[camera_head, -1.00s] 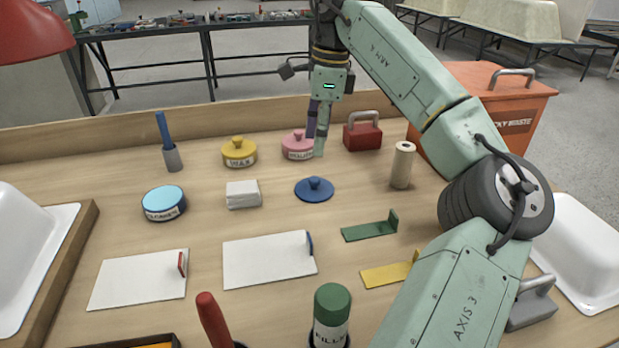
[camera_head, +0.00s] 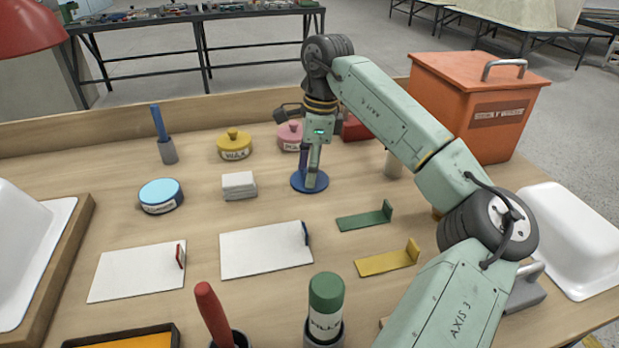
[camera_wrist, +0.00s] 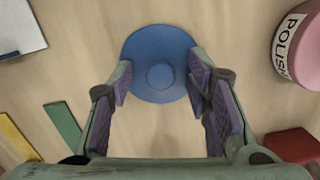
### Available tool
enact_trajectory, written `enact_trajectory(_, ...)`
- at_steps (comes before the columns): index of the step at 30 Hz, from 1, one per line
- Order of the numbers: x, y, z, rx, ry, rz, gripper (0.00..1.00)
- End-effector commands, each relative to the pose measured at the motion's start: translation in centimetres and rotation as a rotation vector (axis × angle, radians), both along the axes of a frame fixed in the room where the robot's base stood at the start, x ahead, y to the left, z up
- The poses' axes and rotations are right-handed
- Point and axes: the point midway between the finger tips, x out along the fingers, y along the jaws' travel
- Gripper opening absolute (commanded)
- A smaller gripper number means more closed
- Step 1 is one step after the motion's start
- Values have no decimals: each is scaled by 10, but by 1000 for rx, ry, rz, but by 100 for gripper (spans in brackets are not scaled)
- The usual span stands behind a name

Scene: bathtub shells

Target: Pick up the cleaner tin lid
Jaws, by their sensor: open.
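The cleaner tin (camera_head: 160,195) is a light blue round tin labelled CLEANER, standing left of the middle of the bench with no knobbed lid on it. A dark blue round lid (camera_head: 299,184) with a knob lies flat on the bench near the middle; I take it as the cleaner tin lid. My gripper (camera_head: 310,176) points down over this lid and partly hides it.
The yellow wax tin (camera_head: 234,147), pink polish tin (camera_head: 287,137) and a red block with a handle (camera_head: 355,128) stand behind. A white stack (camera_head: 239,187) lies left of the lid, a green bracket (camera_head: 364,220) right-front. Bare bench surrounds the lid.

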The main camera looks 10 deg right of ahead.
Motion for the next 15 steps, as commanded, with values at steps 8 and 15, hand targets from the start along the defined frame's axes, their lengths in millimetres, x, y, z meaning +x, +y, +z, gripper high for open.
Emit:
enact_trajectory(8, 0, 0, 0, 0, 0, 0, 29)
enact_trajectory(15, 0, 0, 1, 0, 0, 1, 13)
